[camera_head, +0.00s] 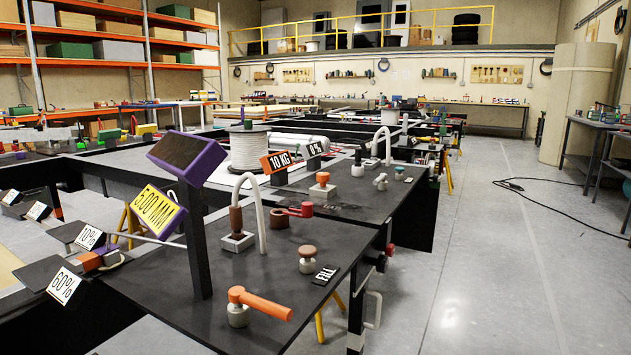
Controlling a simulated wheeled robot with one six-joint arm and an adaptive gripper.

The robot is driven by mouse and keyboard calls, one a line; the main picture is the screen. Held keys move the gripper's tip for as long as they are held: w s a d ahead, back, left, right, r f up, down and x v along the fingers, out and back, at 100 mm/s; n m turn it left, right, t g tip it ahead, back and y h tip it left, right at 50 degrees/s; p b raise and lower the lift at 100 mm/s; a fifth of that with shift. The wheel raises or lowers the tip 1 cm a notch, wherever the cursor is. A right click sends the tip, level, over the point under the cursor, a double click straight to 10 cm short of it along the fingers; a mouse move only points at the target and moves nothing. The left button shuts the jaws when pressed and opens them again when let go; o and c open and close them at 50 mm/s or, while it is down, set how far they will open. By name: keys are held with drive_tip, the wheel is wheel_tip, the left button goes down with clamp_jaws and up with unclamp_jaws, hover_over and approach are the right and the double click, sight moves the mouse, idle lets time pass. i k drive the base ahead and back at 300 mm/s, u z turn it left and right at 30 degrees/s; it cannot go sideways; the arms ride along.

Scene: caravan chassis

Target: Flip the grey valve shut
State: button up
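No valve with a plainly grey handle can be made out for certain. A small pale-grey fitting (380,182) stands on the black table top, toward its far right part; it is too small to tell whether it is the grey valve or how its handle lies. Closer, an orange lever valve (262,303) with a grey body stands near the front edge, its lever pointing right. A brown-knobbed valve (307,259) with a pale body stands behind it. A red lever valve (300,210) stands farther back, and an orange-knobbed valve (322,184) beyond that. My gripper is not in view.
The black table (190,300) also carries a white hose (261,215), a white spool (249,149), a "FILL" label (325,275) and a purple-edged display on a black post (196,250). A cable (560,213) lies on the open floor (500,280) at right.

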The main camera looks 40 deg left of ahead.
sight(383, 175)
drive_tip(key=u, duration=0.9)
drive_tip(key=i, duration=1.3)
drive_tip(key=u, duration=0.5)
